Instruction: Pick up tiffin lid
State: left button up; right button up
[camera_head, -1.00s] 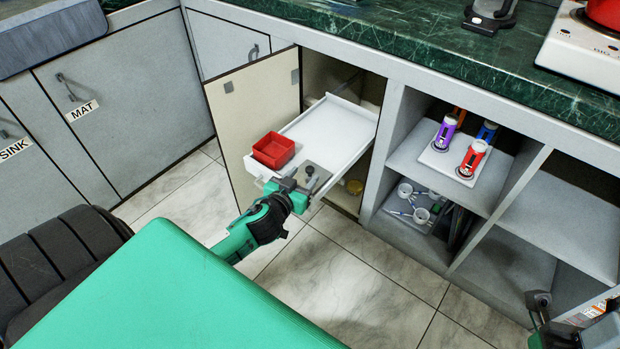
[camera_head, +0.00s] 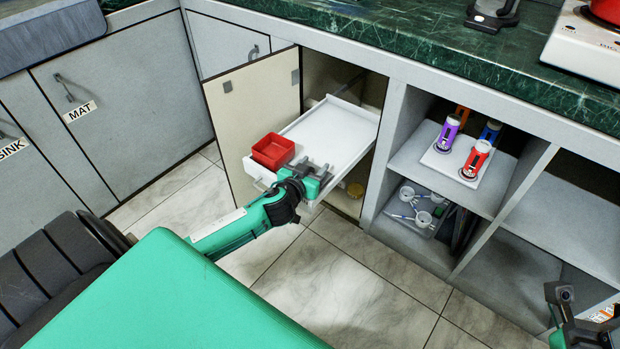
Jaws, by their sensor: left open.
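My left gripper (camera_head: 316,168) is over the front part of the pulled-out white drawer (camera_head: 335,130), just right of the red square box (camera_head: 273,151). It is open. The flat grey lid with a dark knob, seen earlier at this spot, is now almost wholly hidden behind the gripper. I cannot tell whether the fingers touch the lid or stand around its knob. My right gripper (camera_head: 560,308) shows only in part at the lower right edge, and its jaws cannot be made out.
An open cabinet door (camera_head: 250,120) stands left of the drawer. To the right are shelves with colored bottles on a white tray (camera_head: 440,158) and white cups (camera_head: 407,194) below. A green counter (camera_head: 430,60) runs above. The tiled floor in front is clear.

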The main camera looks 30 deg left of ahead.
pick_arm(q)
jog(key=shift+c, duration=0.4)
grip_shut()
